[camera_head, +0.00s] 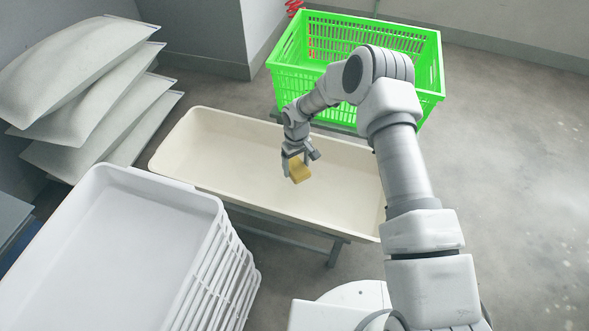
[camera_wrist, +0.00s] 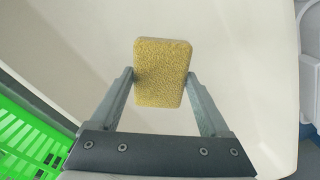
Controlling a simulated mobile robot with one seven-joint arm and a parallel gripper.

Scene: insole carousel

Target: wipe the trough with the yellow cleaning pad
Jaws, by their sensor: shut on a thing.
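The cream-coloured trough (camera_head: 215,150) is a long shallow basin on a metal stand in the middle of the head view. Its pale inner surface also fills much of the wrist view (camera_wrist: 240,45). The yellow cleaning pad (camera_head: 300,172) is a rough rectangular block, seen in the wrist view (camera_wrist: 162,72) between the two grey fingers. My gripper (camera_head: 297,163) is shut on the pad and holds it over the inside of the trough. I cannot tell whether the pad touches the trough floor. My arm hides part of the trough's right end.
A bright green crate (camera_head: 430,75) stands behind the trough. A stack of white trays (camera_head: 205,262) stands at the front left. Several pale sacks (camera_head: 75,75) are piled at the left. Concrete floor at the right (camera_head: 520,180) is clear.

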